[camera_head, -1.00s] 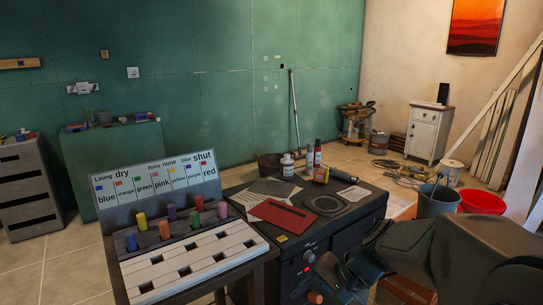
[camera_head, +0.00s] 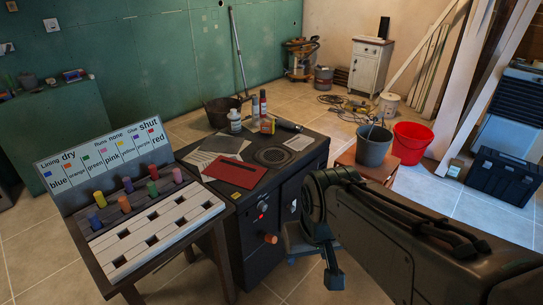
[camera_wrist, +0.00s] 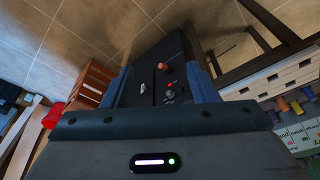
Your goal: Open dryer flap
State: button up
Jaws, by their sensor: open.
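The dryer is a black cabinet (camera_head: 262,208) in the middle of the head view, with a dark front, a small red light and an orange knob (camera_head: 270,238) low on that front. I cannot make out the flap's outline. My gripper (camera_head: 312,262) is in front of the cabinet, to the right of the knob and apart from it. In the wrist view my gripper (camera_wrist: 157,78) has its two blue fingers spread, with the orange knob (camera_wrist: 163,66) and dark front showing between them. The gripper is open and empty.
A slatted bench with coloured pegs and a label board (camera_head: 100,158) stands left of the dryer. Bottles, a red sheet (camera_head: 234,171) and a round grille lie on its top. A grey bucket (camera_head: 373,146) and red bucket (camera_head: 411,143) stand right. Tiled floor is clear in front.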

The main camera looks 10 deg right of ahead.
aim_at(291, 209)
jog(key=u, duration=0.1)
jog(key=i, duration=1.1)
jog(key=z, duration=0.15)
